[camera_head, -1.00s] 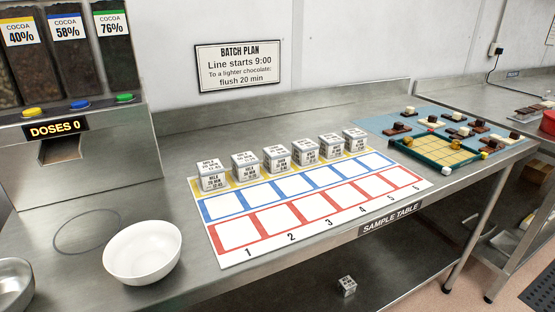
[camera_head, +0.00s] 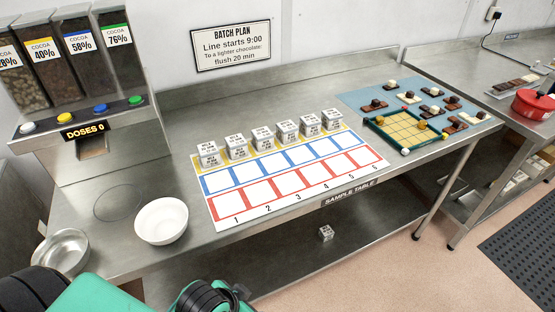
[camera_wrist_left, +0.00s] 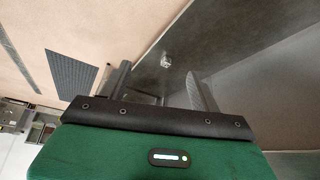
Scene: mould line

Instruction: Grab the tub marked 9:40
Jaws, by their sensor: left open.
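Several small white tubs with printed labels stand in a row on the yellow top squares of the numbered board (camera_head: 238,223), including one at the left end (camera_head: 208,155) and one at the right end (camera_head: 332,120). Another tub (camera_head: 326,232) sits apart on the lower shelf under the sample table. The times on the labels are too small to read, so I cannot tell which is marked 9:40. In the left wrist view, my left gripper (camera_wrist_left: 160,88) is open and empty, its fingers spread. A small pale tub (camera_wrist_left: 165,61) shows beyond the fingers, apart from them. My right gripper is out of view.
A white bowl (camera_head: 162,221) and a steel bowl (camera_head: 62,252) stand at the table's left, below the cocoa dispenser (camera_head: 85,130). A blue mat (camera_head: 352,98) with chocolates and a green-framed grid board lies right. The lower shelf (camera_head: 270,262) is largely bare. A black mat (camera_head: 520,245) lies on the floor.

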